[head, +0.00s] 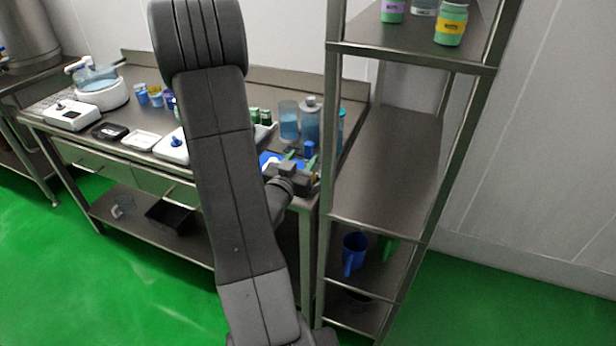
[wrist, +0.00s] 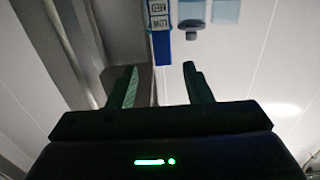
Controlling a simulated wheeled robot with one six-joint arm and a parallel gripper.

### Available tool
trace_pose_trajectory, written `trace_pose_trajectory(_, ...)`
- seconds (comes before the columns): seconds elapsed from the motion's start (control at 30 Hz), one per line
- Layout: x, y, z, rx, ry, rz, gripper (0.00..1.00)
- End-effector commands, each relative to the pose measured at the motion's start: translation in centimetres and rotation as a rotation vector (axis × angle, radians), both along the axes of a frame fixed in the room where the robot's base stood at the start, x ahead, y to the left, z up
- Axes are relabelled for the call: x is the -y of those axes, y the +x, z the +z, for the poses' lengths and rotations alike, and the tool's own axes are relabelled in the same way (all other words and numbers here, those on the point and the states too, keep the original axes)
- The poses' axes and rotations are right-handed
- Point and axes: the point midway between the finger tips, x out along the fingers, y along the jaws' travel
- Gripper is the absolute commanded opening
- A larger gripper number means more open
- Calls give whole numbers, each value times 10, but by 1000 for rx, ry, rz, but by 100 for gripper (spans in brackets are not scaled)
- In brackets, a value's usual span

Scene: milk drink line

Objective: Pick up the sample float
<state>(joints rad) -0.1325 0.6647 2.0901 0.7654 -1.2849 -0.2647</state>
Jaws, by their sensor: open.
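My gripper (head: 300,160) is over the right end of the steel bench in the head view. In the wrist view my gripper (wrist: 160,72) has its two dark green fingers apart, with nothing between them. I cannot tell for sure which thing is the sample float. A small blue piece (head: 309,148) shows just behind the fingers in the head view. A blue item with a printed label (wrist: 162,42) lies beyond the fingertips in the wrist view, apart from them. I cannot tell whether these are the same thing.
Translucent blue bottles (head: 310,125) stand behind the gripper. A blue mat or tray (head: 266,157) lies partly hidden by my arm. A steel shelf rack (head: 385,165) stands close on the right, with a blue jug (head: 353,252) low down. White scales (head: 72,116) sit left.

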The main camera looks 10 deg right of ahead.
Motion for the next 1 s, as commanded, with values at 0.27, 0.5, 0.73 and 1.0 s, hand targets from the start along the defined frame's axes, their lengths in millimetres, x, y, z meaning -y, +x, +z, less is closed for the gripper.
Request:
trace_pose_trajectory(0.27,12,18,2,0,0,-1,45)
trace_pose_trajectory(0.5,28,48,3,-1,1,-2,45)
trace_pose_trajectory(0.73,34,57,1,0,0,1,45)
trace_pose_trajectory(1.0,34,57,1,0,0,1,18)
